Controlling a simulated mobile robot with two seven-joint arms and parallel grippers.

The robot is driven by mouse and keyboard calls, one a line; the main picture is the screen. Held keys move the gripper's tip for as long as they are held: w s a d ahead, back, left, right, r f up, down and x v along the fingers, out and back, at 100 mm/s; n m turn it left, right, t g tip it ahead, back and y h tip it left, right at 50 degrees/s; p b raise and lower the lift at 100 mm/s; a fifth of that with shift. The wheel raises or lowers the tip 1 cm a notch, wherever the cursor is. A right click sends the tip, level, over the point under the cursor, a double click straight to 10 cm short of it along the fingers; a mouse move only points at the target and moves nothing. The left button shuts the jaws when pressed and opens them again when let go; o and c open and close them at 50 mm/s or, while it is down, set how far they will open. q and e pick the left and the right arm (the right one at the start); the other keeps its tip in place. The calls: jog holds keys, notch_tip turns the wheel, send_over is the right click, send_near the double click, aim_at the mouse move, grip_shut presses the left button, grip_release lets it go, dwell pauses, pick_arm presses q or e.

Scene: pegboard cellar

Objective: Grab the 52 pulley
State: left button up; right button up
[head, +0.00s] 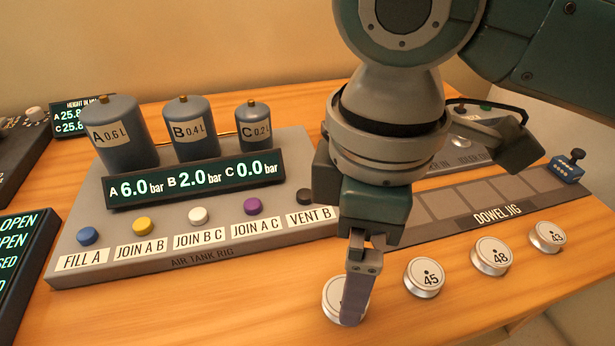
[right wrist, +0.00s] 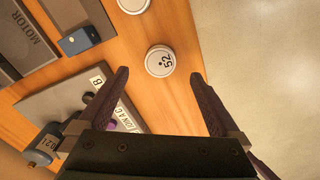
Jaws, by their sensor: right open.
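The 52 pulley (right wrist: 160,61) is a silver disc with a white face lying on the wooden table. In the right wrist view it is just beyond and between the tips of my right gripper (right wrist: 160,76), which is open with nothing in it. In the head view my right gripper (head: 355,315) points down over a pulley (head: 331,295) near the table's front edge and hides most of its number; it fits the 52 pulley's place. I cannot tell if a finger touches it. My left gripper is not in view.
Pulleys 45 (head: 424,279), 48 (head: 490,257) and 43 (head: 547,237) lie in a row to the right. The dowel jig (head: 425,235) is behind them. The air tank rig (head: 75,262) with its buttons stands to the left. Bare table lies in front of the rig.

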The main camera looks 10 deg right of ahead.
aim_at(332, 291)
notch_tip(332, 291, down, 6)
jog(key=shift+a+f+b, duration=0.15)
jog(key=shift+b, duration=0.45)
jog(key=c, duration=1.5)
